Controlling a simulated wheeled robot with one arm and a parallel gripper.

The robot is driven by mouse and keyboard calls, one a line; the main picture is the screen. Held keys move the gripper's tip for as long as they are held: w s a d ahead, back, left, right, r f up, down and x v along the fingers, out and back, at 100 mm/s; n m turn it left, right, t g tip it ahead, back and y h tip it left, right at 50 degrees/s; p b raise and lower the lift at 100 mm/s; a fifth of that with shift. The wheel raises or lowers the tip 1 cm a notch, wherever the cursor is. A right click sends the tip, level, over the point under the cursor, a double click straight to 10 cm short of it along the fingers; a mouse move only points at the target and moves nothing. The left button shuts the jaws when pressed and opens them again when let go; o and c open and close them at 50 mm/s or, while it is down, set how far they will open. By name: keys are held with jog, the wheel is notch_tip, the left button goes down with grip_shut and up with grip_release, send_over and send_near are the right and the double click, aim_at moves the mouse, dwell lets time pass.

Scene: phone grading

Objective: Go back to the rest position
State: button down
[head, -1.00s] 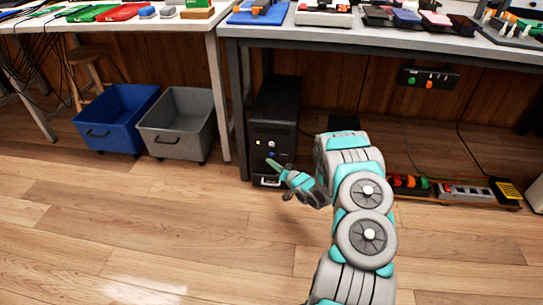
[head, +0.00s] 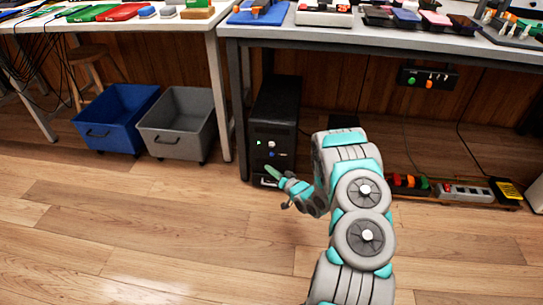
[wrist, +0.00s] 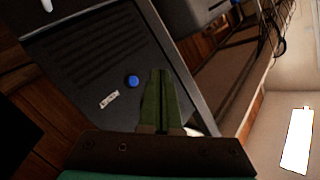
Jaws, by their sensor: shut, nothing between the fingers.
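My gripper (head: 268,169) is shut and empty, in front of the lower front of a black computer tower (head: 277,101). In the head view its green fingertips overlap the tower's lower front; I cannot tell the exact gap. In the wrist view, the closed fingers (wrist: 159,98) point at the tower's front panel (wrist: 95,60), beside a round blue button (wrist: 132,81) and a small white label (wrist: 109,99).
A blue bin (head: 113,123) and a grey bin (head: 178,126) stand left of the tower. The workbench (head: 345,40) is above, loaded with trays. Power strips (head: 464,191) and cables lie at the right. The wooden floor (head: 180,230) in front is clear.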

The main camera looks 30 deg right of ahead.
jog(key=d+r+n+g+h+p, duration=0.15)
jog(key=d+r+g+h, duration=0.35)
jog(key=r, duration=0.5)
jog(key=s+a+r+g+h, duration=0.2)
jog(key=s+r+g, duration=0.2)
jog(key=s+r, duration=0.55)
jog(key=s+a+r+n+g+y+p, duration=0.1)
jog(key=s+a+r+g, duration=0.2)
jog(key=s, duration=1)
jog(key=s+a+r+n+g+y, duration=0.1)
jog(key=s+a+r+g, duration=0.2)
jog(key=s+a+r, duration=0.4)
jog(key=s+a+r+n+g+y+p, duration=0.1)
jog(key=s+a+r, duration=0.3)
jog(key=s+a, duration=0.9)
jog(key=s+g, duration=0.1)
jog(key=s, duration=0.6)
jog(key=shift+a+r+n+g+y+p, duration=0.15)
jog(key=shift+r+n+g+y+p, duration=0.2)
jog(key=shift+r+g+y, duration=0.05)
